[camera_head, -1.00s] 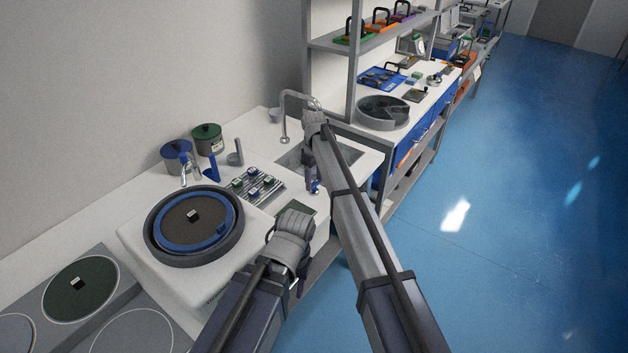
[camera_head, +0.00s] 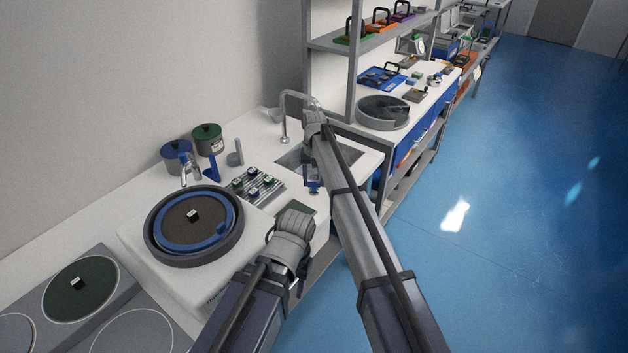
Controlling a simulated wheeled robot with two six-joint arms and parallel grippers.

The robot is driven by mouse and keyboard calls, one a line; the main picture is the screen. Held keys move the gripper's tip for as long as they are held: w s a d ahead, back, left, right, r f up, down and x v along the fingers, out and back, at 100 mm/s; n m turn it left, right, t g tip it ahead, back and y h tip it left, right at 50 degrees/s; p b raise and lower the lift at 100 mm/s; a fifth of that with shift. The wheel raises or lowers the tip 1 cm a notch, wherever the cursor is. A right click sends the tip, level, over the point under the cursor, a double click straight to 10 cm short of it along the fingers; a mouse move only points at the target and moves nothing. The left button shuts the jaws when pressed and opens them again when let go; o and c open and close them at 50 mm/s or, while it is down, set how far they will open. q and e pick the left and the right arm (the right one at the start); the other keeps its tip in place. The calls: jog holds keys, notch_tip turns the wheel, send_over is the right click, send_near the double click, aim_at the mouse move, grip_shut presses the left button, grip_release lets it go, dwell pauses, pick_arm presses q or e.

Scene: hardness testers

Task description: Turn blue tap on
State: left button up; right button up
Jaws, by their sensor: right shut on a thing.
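A grey curved spout (camera_head: 285,112) stands behind the sink.
A blue pot (camera_head: 174,152) and a green pot (camera_head: 207,136) stand by the wall. Blue floor is free at right.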

aim_at(314, 183)
jog(key=m, duration=0.6)
jog(key=shift+m, duration=0.3)
dwell(0.5)
jog(key=o, duration=1.4)
jog(key=shift+c, duration=0.2)
jog(key=shift+r, duration=0.1)
notch_tip(314, 183, up, 8)
jog(key=p, duration=0.8)
jog(key=shift+f, duration=0.2)
